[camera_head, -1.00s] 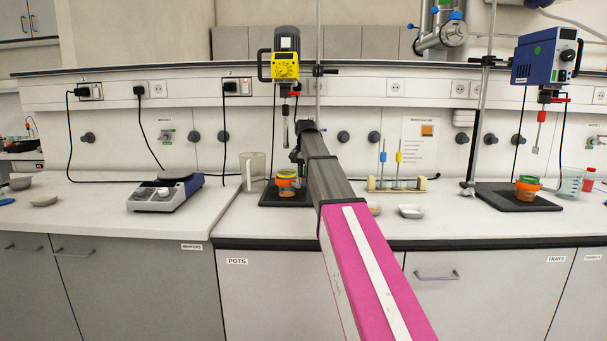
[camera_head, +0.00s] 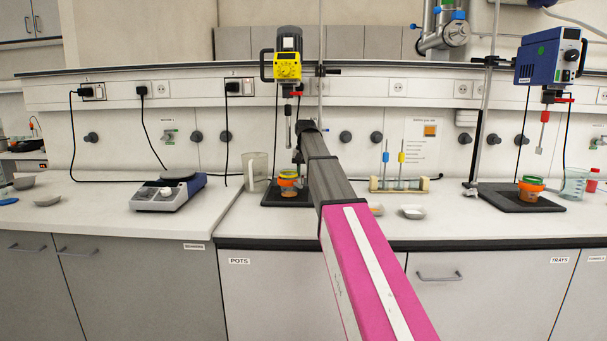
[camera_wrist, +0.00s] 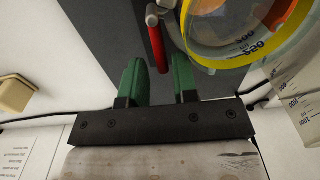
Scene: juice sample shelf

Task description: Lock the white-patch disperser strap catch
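A yellow-fronted disperser (camera_head: 287,67) hangs on a stand at the middle, above a pot with an orange band (camera_head: 289,184). A blue disperser (camera_head: 548,57) with a green patch stands at the right. In the head view my arm hides the gripper.
A dark base plate (camera_wrist: 88,35) lies behind the fingers. A graduated beaker (camera_wrist: 297,100) is at the right of the wrist view.

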